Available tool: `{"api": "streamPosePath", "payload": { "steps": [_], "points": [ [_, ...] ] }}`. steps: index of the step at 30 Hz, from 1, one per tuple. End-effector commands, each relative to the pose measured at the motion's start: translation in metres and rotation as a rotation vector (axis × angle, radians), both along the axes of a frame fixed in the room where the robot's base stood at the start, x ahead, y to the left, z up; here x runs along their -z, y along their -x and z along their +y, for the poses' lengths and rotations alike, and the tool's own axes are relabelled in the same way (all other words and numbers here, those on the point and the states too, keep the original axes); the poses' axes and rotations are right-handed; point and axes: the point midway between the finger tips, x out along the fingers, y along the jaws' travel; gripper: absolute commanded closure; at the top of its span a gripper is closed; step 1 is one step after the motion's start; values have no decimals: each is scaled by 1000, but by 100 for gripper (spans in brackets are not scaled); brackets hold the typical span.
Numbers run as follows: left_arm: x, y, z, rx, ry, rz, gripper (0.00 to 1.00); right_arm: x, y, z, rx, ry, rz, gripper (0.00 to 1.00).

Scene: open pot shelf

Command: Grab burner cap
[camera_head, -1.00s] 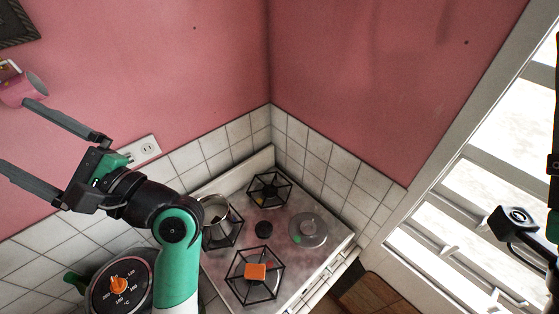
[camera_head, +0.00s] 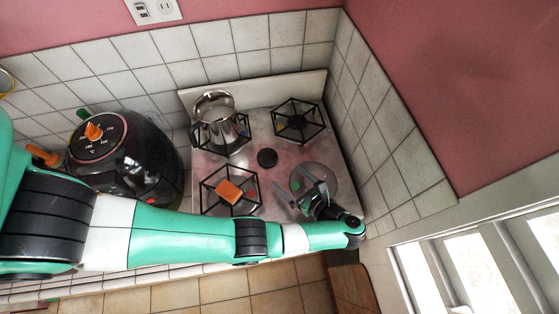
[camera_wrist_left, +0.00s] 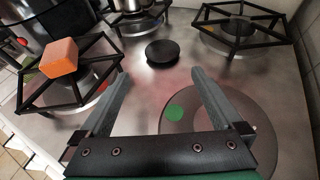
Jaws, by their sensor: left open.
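The burner cap (camera_head: 267,158) is a small black disc lying flat near the middle of the stove top, between the burners. It also shows in the left wrist view (camera_wrist_left: 162,51), just beyond the fingertips. My right gripper is out of view.
An orange block (camera_head: 229,192) rests on the front left grate. A metal kettle (camera_head: 217,121) stands on the back left grate, and the back right grate (camera_head: 298,121) is empty. A black air fryer (camera_head: 122,160) stands left of the stove. Tiled walls close off the back and right.

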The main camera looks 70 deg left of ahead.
Motion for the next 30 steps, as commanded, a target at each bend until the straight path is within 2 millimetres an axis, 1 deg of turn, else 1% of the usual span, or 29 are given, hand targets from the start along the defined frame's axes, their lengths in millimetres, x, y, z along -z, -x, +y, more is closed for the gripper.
{"api": "streamPosePath", "payload": {
  "steps": [5, 8, 12, 15, 18, 25, 26, 30],
  "points": [
    [2, -1, 2, 3, 1, -5, 0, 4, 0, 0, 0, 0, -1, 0],
    [10, 2, 12, 1, 2, -6, 0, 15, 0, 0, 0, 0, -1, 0],
    [23, 7, 33, 0, 2, -9, 0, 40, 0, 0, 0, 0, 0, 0],
    [28, 10, 46, 1, 2, -10, 0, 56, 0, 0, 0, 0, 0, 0],
    [27, 12, 55, 1, 0, -7, 0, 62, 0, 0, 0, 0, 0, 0],
    [22, 13, 61, 2, 0, -3, 0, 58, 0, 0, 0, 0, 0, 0],
    [23, 14, 64, 1, 0, -3, 0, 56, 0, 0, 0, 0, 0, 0],
    [28, 20, 87, -2, -1, -2, 0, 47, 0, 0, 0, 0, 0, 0]
  ]
}}
